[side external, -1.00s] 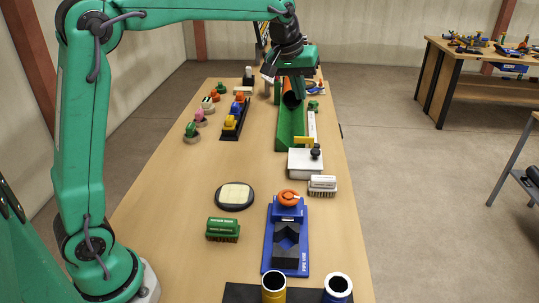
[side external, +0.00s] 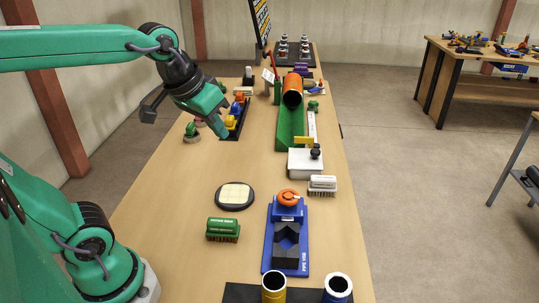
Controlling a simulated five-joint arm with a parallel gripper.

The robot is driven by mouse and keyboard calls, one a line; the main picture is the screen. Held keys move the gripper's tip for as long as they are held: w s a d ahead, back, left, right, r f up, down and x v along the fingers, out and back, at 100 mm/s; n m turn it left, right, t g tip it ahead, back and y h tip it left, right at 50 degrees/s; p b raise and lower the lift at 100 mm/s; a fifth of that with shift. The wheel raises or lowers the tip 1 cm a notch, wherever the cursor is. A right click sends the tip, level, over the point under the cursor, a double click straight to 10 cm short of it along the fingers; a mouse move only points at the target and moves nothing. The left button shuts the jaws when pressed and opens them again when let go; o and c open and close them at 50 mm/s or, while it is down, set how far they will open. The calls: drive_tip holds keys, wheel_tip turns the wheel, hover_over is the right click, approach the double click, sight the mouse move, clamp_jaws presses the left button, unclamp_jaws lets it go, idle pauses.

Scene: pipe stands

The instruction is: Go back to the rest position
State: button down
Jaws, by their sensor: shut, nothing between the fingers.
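My gripper (side external: 217,128) is green and dark grey and hangs angled down to the right over the left part of the workbench (side external: 170,215). It is shut, with nothing held. It appears in front of the dark tray (side external: 231,136) of coloured pieces; its height above the bench is hard to judge. It partly hides the small coloured items at the bench's left side.
A blue stand (side external: 270,243) with an orange knob, a green brush (side external: 222,229), a round pad (side external: 235,195), a white block (side external: 304,163) and a white brush (side external: 322,185) occupy the near bench. Yellow (side external: 273,288) and blue (side external: 337,288) pipes stand at the front.

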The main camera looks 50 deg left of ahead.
drive_tip(key=s+f+m, duration=0.1)
drive_tip(key=s+f, duration=0.3)
drive_tip(key=s, duration=0.2)
drive_tip(key=shift+s+f, duration=0.15)
drive_tip(key=shift+s, duration=0.15)
idle(0.8)
